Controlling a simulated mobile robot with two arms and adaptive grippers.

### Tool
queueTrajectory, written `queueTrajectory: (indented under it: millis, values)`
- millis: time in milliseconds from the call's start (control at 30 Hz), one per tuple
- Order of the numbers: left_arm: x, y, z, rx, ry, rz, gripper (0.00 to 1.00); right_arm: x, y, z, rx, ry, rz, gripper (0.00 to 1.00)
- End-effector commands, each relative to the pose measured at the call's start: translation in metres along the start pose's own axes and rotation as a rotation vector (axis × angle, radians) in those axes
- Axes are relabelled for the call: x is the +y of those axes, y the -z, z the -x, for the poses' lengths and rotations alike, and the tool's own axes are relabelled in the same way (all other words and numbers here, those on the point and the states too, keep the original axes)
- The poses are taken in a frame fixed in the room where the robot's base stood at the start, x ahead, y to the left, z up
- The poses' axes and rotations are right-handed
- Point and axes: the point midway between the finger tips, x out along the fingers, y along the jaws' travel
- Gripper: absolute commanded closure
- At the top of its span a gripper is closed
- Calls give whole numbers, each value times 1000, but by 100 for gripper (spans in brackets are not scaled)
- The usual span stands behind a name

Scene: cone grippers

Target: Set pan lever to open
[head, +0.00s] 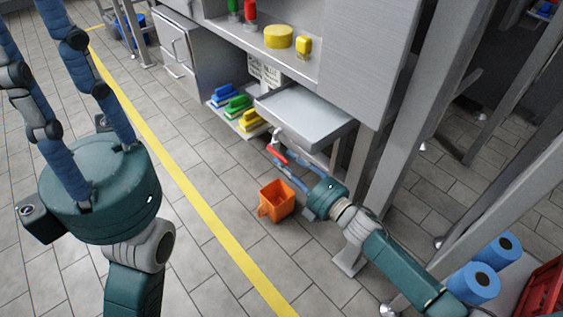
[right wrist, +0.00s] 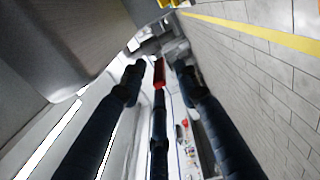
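A red lever (head: 277,155) on a pale mount sticks out at the front left corner of a grey metal pan (head: 308,113). My right gripper (head: 285,161) reaches to it from the lower right, its blue fingers beside the lever. In the right wrist view the red lever (right wrist: 159,73) lies between the two outer fingertips, just past the middle finger's tip. The outer fingers stand apart, with gaps beside the lever; contact with the middle finger is unclear. My left gripper (head: 25,20) is large at the left, fingers spread and empty.
An orange bin (head: 277,201) stands on the tiled floor below my right gripper. A rack of blue, green and yellow items (head: 239,108) is left of the pan. Metal posts (head: 402,90) and blue rolls (head: 473,283) are at the right. Floor around the yellow line (head: 200,205) is clear.

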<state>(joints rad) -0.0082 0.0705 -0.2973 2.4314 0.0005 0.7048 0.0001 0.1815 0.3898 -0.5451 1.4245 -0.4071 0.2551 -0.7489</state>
Motion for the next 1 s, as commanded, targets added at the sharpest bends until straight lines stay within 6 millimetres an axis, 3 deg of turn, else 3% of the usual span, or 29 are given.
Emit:
queueTrajectory:
  millis: [200,500,533,700,1000]
  values:
    - [2,4,-3,31,-10,-2,75,-1,0,-23,0,0,-1,69]
    - [2,4,-5,33,-11,-2,75,0,0,-26,0,0,-2,69]
    - [2,4,-5,33,-10,-2,75,0,0,-26,0,0,-2,71]
    - [2,4,-5,33,-11,-2,75,0,0,-26,0,0,-2,100]
    - [2,4,-3,32,-10,-1,75,0,0,-25,0,-4,-2,100]
